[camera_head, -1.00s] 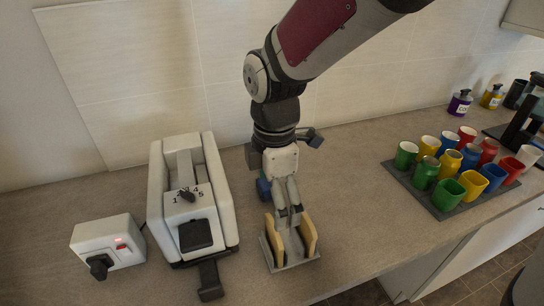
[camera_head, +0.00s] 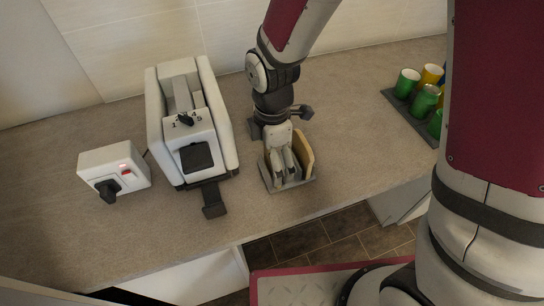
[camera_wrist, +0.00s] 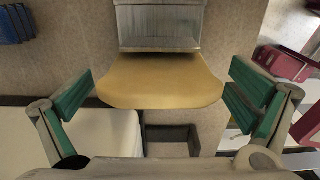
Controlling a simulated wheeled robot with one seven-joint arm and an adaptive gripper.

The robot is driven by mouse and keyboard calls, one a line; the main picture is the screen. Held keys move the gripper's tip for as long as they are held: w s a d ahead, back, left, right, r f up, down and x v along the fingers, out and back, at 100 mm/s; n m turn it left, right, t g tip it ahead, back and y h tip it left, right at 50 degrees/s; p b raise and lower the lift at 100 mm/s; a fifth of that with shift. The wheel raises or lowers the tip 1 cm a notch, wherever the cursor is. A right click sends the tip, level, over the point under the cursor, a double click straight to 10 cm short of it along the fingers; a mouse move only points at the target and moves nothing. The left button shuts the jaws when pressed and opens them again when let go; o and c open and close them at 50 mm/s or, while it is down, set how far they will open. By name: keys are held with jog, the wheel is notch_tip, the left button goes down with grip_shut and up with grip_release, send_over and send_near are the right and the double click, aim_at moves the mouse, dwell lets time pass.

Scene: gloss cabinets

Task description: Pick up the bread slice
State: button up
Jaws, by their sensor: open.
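A tan bread slice (camera_head: 306,153) stands on edge at the right side of a small grey rack (camera_head: 294,186) on the counter. My gripper (camera_head: 286,170) points down at the rack, its fingers in front of or beside the slices. In the wrist view a bread slice (camera_wrist: 160,82) lies between my two green-padded fingers, with a visible gap to each pad. The grey rack (camera_wrist: 160,43) is just above it there. My gripper is open. The rack's left side is mostly covered by my gripper, so I cannot make out a second slice clearly.
A white toaster (camera_head: 190,125) with a dark lever (camera_head: 213,198) stands left of the rack. A white box with a black knob (camera_head: 113,170) is farther left. Coloured cups (camera_head: 425,98) stand on a tray at right. The counter's front edge is close below the rack.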

jog(key=c, duration=0.9)
jog(key=shift+c, duration=0.2)
